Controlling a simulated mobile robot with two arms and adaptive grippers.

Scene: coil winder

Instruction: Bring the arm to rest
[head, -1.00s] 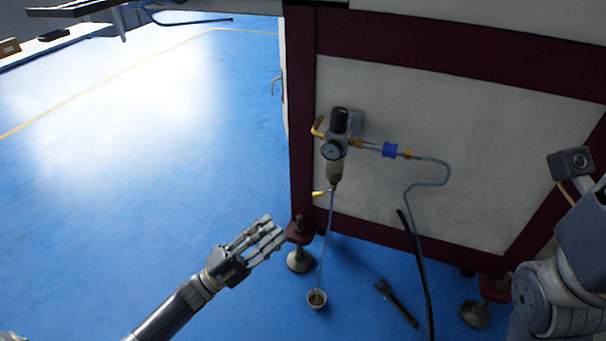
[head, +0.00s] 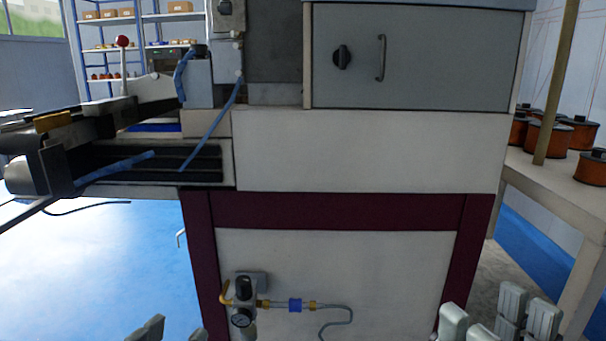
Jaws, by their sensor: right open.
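My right gripper (head: 500,318) shows at the bottom right edge, with several pale grey fingers pointing up. They are spread apart, open, with nothing between them. My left gripper (head: 150,330) shows only as dark fingertips at the bottom left edge; the rest is cut off, so its state is unclear.
A grey door (head: 420,60) with a knob and handle is above. The machine's bed (head: 150,165) juts out left, with blue cables on it. A table (head: 560,195) with orange-and-black coils stands right. Blue floor (head: 110,265) is open at left.

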